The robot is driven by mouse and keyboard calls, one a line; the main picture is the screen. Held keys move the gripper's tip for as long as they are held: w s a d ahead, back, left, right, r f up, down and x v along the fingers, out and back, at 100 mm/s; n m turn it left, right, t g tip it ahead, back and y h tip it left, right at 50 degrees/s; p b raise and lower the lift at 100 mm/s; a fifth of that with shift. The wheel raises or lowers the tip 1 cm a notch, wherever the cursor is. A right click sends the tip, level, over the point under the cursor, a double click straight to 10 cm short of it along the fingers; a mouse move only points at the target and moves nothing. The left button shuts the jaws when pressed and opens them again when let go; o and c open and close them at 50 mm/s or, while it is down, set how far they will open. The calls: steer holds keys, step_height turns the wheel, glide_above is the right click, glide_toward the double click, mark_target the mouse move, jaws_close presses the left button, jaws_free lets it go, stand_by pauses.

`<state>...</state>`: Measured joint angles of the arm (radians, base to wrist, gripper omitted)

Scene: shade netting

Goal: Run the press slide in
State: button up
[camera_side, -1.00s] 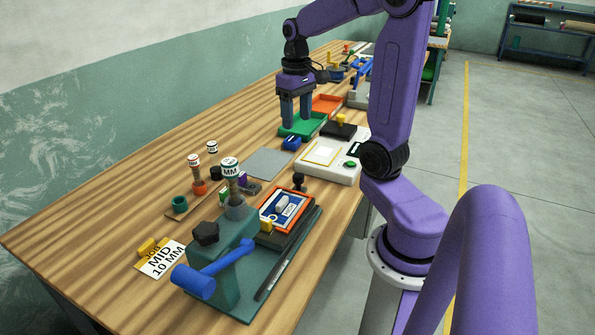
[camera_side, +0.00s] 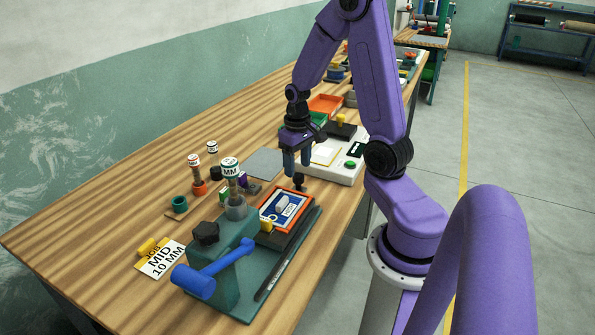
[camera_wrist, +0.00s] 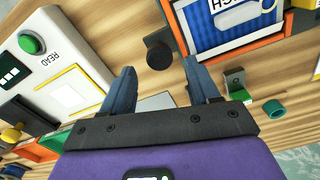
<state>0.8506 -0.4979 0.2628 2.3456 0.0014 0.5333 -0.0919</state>
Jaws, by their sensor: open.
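The green press (camera_side: 235,275) with a blue lever (camera_side: 215,268) stands at the front of the bench. Its slide (camera_side: 270,236) lies on the base and carries an orange-framed blue piece (camera_side: 283,209) with a pale patch. A black knob (camera_side: 299,181) stands at the slide's far end; it also shows in the wrist view (camera_wrist: 158,54). My gripper (camera_side: 297,172) is open and empty, fingers pointing down, close above the knob. In the wrist view the knob lies beyond the fingertips (camera_wrist: 163,75), roughly between them. Whether the fingers touch it I cannot tell.
A white reader with a green button (camera_side: 350,164) stands just right of my gripper. A grey plate (camera_side: 265,163) lies to the left.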

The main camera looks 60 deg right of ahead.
steer(key=shift+f, duration=1.45)
steer(key=shift+c, duration=0.2)
jaws_close()
steer(key=a, duration=1.2)
steer(key=shift+a, duration=0.25)
steer(key=shift+o, duration=0.2)
jaws_free()
steer(key=shift+a, duration=0.15)
steer(key=shift+r, duration=0.1)
